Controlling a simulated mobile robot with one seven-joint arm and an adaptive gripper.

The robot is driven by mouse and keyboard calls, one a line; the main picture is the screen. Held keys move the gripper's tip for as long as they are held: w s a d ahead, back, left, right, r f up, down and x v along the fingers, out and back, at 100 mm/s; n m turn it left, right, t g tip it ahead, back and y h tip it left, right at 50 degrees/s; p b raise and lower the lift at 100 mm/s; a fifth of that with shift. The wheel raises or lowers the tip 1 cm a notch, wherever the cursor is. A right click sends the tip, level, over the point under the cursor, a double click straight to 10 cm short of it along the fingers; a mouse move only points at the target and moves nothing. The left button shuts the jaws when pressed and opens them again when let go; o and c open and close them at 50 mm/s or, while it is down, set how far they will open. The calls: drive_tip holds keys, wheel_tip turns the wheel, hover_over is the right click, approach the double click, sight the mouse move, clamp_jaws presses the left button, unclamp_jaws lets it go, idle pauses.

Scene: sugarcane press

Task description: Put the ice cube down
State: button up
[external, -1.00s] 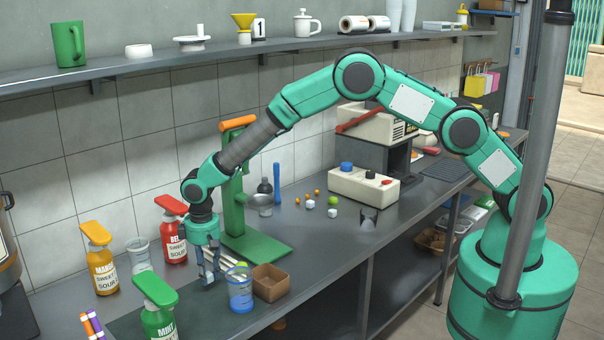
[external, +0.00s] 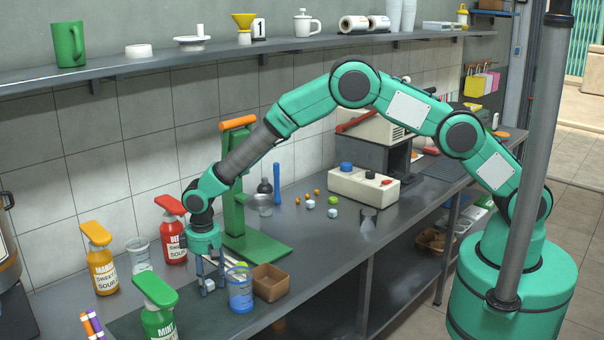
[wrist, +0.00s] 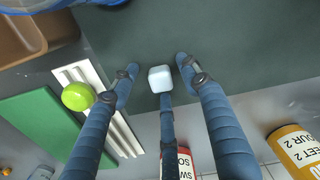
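The ice cube (external: 209,285), a small pale block, rests on the dark mat at the front of the counter. In the wrist view the ice cube (wrist: 160,79) sits between the spread fingers of my gripper (wrist: 155,75). The two outer fingers stand apart from it on either side. The third finger ends right beside the cube; whether it touches cannot be told. In the external view my gripper (external: 211,276) points down around the cube, with its fingers open, left of the blue cup (external: 240,290).
A brown box (external: 270,282) and a green press stand (external: 240,205) are close by on the right and behind. Syrup bottles, including the green-capped one (external: 157,310), stand left. Other ice cubes (external: 332,213) lie farther back. The mat (wrist: 245,70) has bare room beside the cube.

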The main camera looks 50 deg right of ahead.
sight(209, 282)
drive_tip(key=shift+r, duration=0.1)
wheel_tip(209, 282, up, 12)
drive_tip(key=p, duration=0.2)
idle(0.6)
idle(0.5)
